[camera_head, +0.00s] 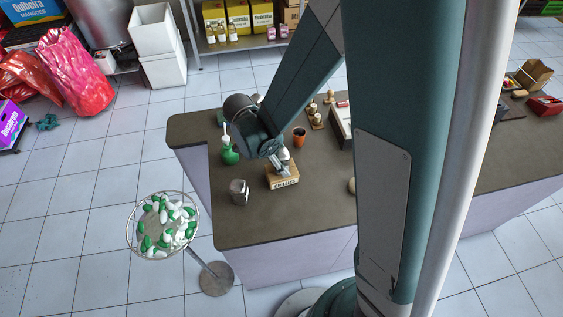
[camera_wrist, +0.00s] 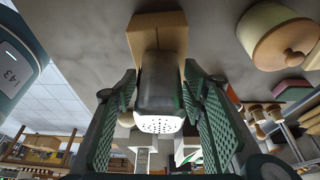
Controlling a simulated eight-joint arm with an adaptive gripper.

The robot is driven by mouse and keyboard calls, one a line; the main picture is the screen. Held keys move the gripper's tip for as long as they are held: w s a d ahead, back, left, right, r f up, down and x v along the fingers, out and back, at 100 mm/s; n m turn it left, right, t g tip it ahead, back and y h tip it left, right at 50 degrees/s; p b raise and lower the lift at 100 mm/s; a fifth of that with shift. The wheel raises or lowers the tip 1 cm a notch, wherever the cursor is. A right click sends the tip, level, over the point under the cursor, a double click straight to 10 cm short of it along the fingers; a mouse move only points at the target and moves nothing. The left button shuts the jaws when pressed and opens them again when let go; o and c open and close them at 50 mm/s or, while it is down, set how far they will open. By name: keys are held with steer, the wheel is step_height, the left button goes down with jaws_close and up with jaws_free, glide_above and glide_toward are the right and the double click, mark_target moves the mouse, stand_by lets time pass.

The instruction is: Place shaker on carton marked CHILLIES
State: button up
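The shaker (camera_wrist: 160,90), a grey body with a pale, hole-pierced lid, stands between my gripper's (camera_wrist: 160,80) two green padded fingers in the wrist view. The fingertips lie close along its sides; whether both pads press on it I cannot tell. The brown carton (camera_wrist: 156,30) shows just beyond the shaker's base. In the head view the carton marked CHILLIES (camera_head: 284,183) lies on the dark counter. My gripper (camera_head: 284,165) is right over it, with the shaker's pale top among the fingers. The shaker looks upright on or just above the carton; the contact is hidden.
A metal-and-glass jar (camera_head: 239,191) stands left of the carton on the counter (camera_head: 240,228). A green bottle (camera_head: 229,152) is behind it, and an orange cup (camera_head: 299,137) is behind the carton. A round lidded pot (camera_wrist: 280,36) shows in the wrist view. The counter's front is clear.

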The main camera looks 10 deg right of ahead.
steer(key=shift+r, duration=0.25)
stand_by(0.3)
steer(key=v, duration=1.2)
steer(key=shift+f, duration=0.1)
stand_by(0.7)
steer(key=s+d+r+n+t+y, duration=0.4)
steer(key=s+d+r+n+t, duration=0.3)
steer(key=s+d+r+n, duration=0.5)
step_height(320, 180, up, 3)
steer(key=d+n, duration=0.2)
steer(key=n, duration=0.4)
steer(key=shift+d+r, duration=0.2)
steer(key=shift+d, duration=0.05)
